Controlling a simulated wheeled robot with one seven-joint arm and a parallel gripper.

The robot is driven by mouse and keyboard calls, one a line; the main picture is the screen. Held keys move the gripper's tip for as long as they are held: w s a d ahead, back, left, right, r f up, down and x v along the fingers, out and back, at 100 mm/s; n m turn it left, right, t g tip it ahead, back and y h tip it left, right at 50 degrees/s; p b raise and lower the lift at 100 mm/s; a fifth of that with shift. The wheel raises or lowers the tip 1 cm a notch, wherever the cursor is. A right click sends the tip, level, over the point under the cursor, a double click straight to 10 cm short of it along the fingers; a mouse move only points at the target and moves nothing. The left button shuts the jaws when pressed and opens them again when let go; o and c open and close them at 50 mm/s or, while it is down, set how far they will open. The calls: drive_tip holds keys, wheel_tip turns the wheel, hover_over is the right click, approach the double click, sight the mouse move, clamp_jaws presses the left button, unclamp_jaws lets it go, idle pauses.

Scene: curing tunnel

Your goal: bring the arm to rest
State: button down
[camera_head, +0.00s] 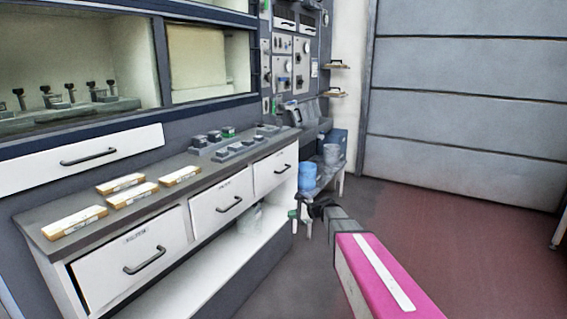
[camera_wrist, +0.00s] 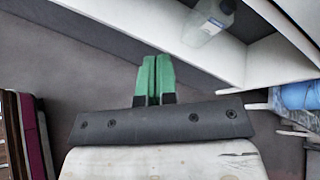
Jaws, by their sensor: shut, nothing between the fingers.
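My gripper (camera_head: 294,214) shows in the head view at the end of my arm, in front of the right end of the counter. In the wrist view its two green fingers (camera_wrist: 153,80) are side by side and touching, with nothing between them. My arm reaches in from the lower right of the head view, over the open floor. The gripper is at about the height of the drawers and looks apart from the cabinet.
The counter (camera_head: 40,222) holds several labelled blocks and has white drawers (camera_head: 140,262). A clear bottle (camera_wrist: 208,22) stands on the lower shelf (camera_head: 205,270). A blue bucket (camera_head: 308,175) is on a small bench. Reddish floor (camera_head: 450,235) at right is clear, before a grey shutter door (camera_head: 465,95).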

drive_tip(key=s+d+f+n+g+h, duration=0.1)
drive_tip(key=s+d+n+h, duration=0.3)
drive_tip(key=s, duration=0.5)
drive_tip(key=s+d+f+n+g+h, duration=0.2)
drive_tip(key=s+d+f+n+h, duration=0.2)
drive_tip(key=s, duration=0.6)
drive_tip(key=s+d+f+n+g+h, duration=0.1)
drive_tip(key=s+d+f+n+h, duration=0.2)
drive_tip(key=s+d+n, duration=0.4)
drive_tip(key=shift+s+n+g+h, duration=0.4)
drive_tip(key=shift+s+n+h, duration=0.1)
drive_tip(key=shift+s, duration=0.7)
